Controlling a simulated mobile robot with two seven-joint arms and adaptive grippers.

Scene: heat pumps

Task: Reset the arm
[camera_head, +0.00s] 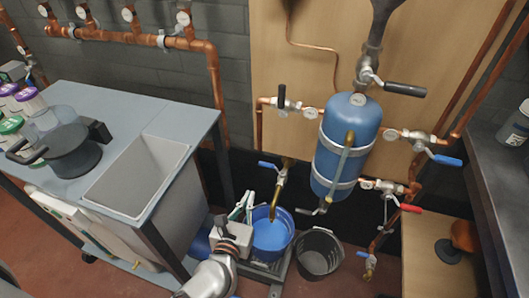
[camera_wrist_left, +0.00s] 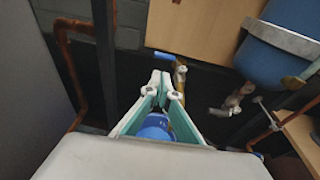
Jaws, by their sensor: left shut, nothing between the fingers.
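My left gripper (camera_head: 245,205) has pale green fingers and is shut with nothing between them. In the head view my left arm (camera_head: 212,275) comes up from the bottom, and the gripper overlaps the left side of a blue bucket (camera_head: 272,236). In the left wrist view the fingers (camera_wrist_left: 160,82) converge at their tips, with the blue bucket (camera_wrist_left: 155,122) showing between them below. I cannot tell whether the gripper touches the bucket. My right gripper is not in view.
A blue tank (camera_head: 344,125) hangs on the wooden panel among copper pipes and valves. A blue-handled valve (camera_head: 268,165) is above the bucket. A black bucket (camera_head: 318,254) stands to the right. A grey-topped cart (camera_head: 170,124) with a sink stands left.

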